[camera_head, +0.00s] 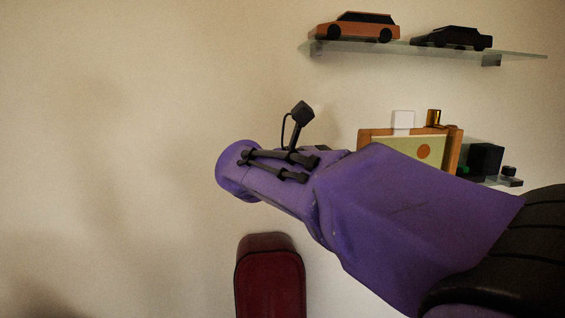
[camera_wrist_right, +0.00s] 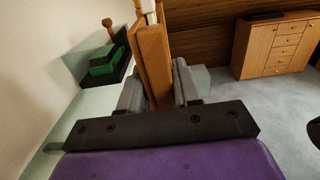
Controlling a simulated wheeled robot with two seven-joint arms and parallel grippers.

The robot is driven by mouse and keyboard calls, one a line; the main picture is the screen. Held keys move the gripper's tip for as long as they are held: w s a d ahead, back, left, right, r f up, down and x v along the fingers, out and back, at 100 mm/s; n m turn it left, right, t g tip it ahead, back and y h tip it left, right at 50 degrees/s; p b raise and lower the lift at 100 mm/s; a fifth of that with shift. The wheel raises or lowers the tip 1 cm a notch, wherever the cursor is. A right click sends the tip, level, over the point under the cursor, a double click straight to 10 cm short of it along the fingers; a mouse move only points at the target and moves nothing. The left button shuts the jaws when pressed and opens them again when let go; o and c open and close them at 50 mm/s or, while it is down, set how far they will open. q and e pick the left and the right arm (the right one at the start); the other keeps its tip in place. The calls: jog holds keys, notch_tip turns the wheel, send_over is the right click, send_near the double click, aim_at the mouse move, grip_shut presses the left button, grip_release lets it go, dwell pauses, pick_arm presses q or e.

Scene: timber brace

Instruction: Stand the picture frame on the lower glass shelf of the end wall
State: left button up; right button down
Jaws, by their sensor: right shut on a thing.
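The picture frame (camera_head: 452,150) has an orange-brown wooden border and a pale yellow-green picture with an orange disc. It is upright in the head view, its lower part hidden by my purple right arm. In the right wrist view my right gripper (camera_wrist_right: 157,82) is shut on the frame (camera_wrist_right: 153,58), with grey fingers on both sides of its wooden edge. The lower glass shelf (camera_head: 497,182) shows at the right behind my arm, and its pale glass (camera_wrist_right: 88,103) lies left of the gripper. I cannot tell whether the frame touches the shelf. My left gripper is not in view.
The lower shelf holds a dark box (camera_head: 486,158) and a green model on a black base (camera_wrist_right: 106,61). A white object (camera_head: 403,119) and a brass-coloured object (camera_head: 434,117) show behind the frame. The upper shelf (camera_head: 400,48) holds two model cars. A dark red rounded object (camera_head: 270,275) is below.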

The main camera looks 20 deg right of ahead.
jog(key=shift+w+r+p, duration=0.1)
jog(key=shift+w+p, duration=0.2)
jog(key=shift+w, duration=0.1)
jog(key=shift+w+d+f+p, duration=0.55)
jog(key=shift+w+p, duration=1.45)
jog(key=shift+w, duration=1)
jog(key=shift+w+d+f+p, duration=0.6)
jog(key=shift+w+p, duration=1.35)
jog(key=shift+w, duration=1)
jog(key=shift+w+d+f+p, duration=0.4)
jog(key=shift+w+d+p, duration=0.3)
jog(key=shift+w+p, duration=1.8)
jog(key=shift+w+f+b, duration=0.25)
jog(key=shift+w+b, duration=0.15)
jog(key=shift+b, duration=0.45)
jog(key=c, duration=0.7)
grip_release()
jog(key=shift+f, duration=0.1)
